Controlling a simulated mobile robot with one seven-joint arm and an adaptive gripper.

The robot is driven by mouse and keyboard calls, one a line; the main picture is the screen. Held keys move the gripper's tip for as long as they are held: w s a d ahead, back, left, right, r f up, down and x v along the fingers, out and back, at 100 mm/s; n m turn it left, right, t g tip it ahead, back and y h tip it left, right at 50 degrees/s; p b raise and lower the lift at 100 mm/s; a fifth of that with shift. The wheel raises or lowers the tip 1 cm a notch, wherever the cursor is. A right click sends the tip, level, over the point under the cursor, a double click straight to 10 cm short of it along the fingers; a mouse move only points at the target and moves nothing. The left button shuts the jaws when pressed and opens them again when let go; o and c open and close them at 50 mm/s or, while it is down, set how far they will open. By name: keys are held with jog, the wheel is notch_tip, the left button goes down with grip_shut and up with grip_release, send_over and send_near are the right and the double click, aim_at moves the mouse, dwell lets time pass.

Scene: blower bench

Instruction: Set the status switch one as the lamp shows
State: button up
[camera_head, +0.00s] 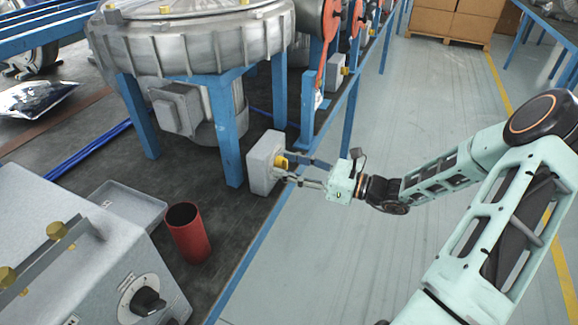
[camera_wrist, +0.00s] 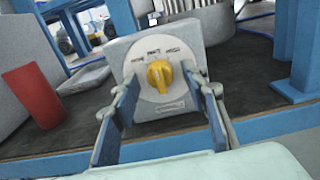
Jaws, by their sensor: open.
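The grey switch box (camera_head: 264,163) stands at the bench edge, below the large blower. Its yellow knob (camera_wrist: 160,76) sits on a round white dial plate (camera_wrist: 148,92) with several small labels along the top, too blurred to read. The knob's grip stands roughly upright in the wrist view. My gripper (camera_head: 288,167) is open, with its fingers on either side of the knob; I cannot tell whether they touch it. I cannot pick out a lit lamp in either view.
A red cup (camera_head: 187,233) and a grey tray (camera_head: 128,205) stand left of the switch. A grey control box (camera_head: 80,265) with a black dial is in front. Blue legs (camera_head: 230,150) carry the blower (camera_head: 200,45) close by. A similar switch box (camera_head: 336,72) is farther back.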

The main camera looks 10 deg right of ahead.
jog(key=shift+c, duration=0.5)
grip_shut()
jog(key=shift+r+m+p, duration=0.15)
jog(key=shift+m+p, duration=0.15)
jog(key=shift+p, duration=0.35)
jog(key=shift+r+m+p, duration=0.15)
jog(key=shift+m+p, duration=0.35)
jog(key=shift+p, duration=0.5)
jog(key=m+p, duration=0.2)
jog(key=p, duration=0.1)
jog(key=shift+a, duration=0.1)
jog(key=m+p, duration=0.4)
jog(key=m, duration=0.1)
jog(key=shift+f, duration=0.2)
jog(key=shift+m+p, duration=0.3)
